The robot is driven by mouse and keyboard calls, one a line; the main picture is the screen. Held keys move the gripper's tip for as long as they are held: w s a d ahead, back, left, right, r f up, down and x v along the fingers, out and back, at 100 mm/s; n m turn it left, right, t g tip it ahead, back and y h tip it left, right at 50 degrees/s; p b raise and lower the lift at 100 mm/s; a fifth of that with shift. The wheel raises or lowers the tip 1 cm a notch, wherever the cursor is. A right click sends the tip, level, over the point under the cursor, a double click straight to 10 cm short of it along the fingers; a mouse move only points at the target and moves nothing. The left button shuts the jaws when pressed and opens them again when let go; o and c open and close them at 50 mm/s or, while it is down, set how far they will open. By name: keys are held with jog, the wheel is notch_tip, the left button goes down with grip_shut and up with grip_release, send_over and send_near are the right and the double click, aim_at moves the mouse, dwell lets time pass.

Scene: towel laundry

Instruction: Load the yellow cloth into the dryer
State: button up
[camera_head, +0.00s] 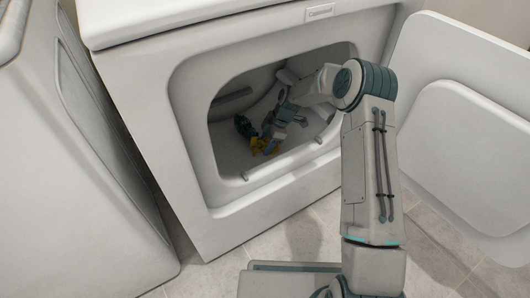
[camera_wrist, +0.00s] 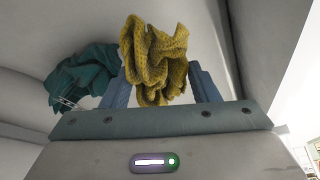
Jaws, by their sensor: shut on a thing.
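The yellow cloth (camera_wrist: 154,58) is bunched up between the two fingers of my gripper (camera_wrist: 165,88) in the wrist view. In the head view the cloth (camera_head: 262,146) shows small and low inside the dryer drum, at the end of my gripper (camera_head: 268,134). The white dryer (camera_head: 205,195) stands in front of me with its door (camera_head: 455,120) swung wide open to the right. My arm reaches through the opening. My gripper is shut on the cloth. Whether the cloth touches the drum floor I cannot tell.
A dark teal cloth (camera_wrist: 82,78) lies in the drum, left of my gripper; it also shows in the head view (camera_head: 243,126). The opening's rim (camera_head: 290,165) surrounds my arm. Another white appliance (camera_head: 70,170) stands close on the left. Tiled floor lies below.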

jog(key=shift+f+b, duration=0.95)
jog(key=shift+f, duration=1.3)
jog(key=shift+f, duration=0.15)
jog(key=o, duration=1.1)
jog(key=shift+c, duration=0.2)
jog(key=p+v, duration=0.4)
jog(key=v, duration=0.8)
jog(key=shift+p, duration=0.4)
